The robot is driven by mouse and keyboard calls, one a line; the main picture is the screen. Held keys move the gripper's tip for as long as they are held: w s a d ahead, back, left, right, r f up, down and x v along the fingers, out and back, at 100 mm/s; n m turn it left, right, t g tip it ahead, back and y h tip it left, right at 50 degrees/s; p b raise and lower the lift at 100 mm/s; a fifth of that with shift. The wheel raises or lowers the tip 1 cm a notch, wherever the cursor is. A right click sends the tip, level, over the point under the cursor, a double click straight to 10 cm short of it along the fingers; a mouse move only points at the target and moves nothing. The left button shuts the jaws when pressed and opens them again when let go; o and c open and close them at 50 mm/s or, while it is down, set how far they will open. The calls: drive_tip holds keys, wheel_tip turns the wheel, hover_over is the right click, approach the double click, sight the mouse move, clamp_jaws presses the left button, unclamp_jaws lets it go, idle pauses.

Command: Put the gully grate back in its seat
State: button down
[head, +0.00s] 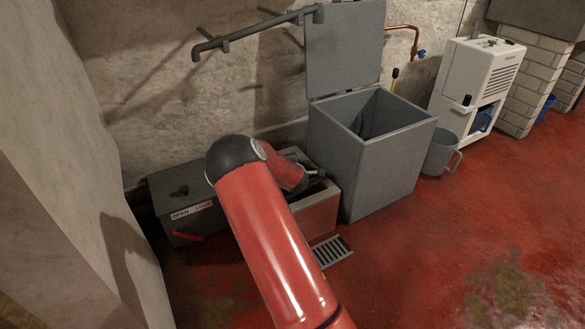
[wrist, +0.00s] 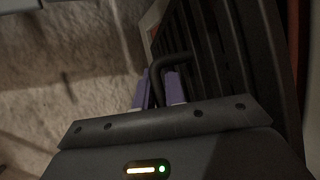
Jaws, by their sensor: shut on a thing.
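A grey slotted grate (head: 331,251) lies on the red floor in front of a low pale box. My gripper (head: 316,178) is mostly hidden behind my red arm, over the top of that box, apart from the floor grate. In the wrist view my gripper (wrist: 160,88) has its purple fingers closed on a dark bent handle (wrist: 157,66). Beside the handle is a dark slatted panel (wrist: 225,50); I cannot tell whether the two are joined. A seat for the grate cannot be made out.
The low pale box (head: 320,212) stands against a tall grey bin (head: 385,165) with its lid raised. A dark box (head: 165,190) is at left by the wall. The right foreground floor is clear.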

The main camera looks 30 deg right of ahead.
drive_tip(key=shift+w+a+r, duration=0.15)
drive_tip(key=shift+w+a, duration=0.05)
drive_tip(key=shift+w, duration=0.1)
drive_tip(key=shift+f, duration=0.2)
drive_tip(key=shift+a+f, duration=0.1)
drive_tip(key=shift+f, duration=0.4)
idle(0.8)
drive_tip(key=shift+d+r, duration=0.1)
drive_tip(key=shift+d, duration=0.15)
idle(0.4)
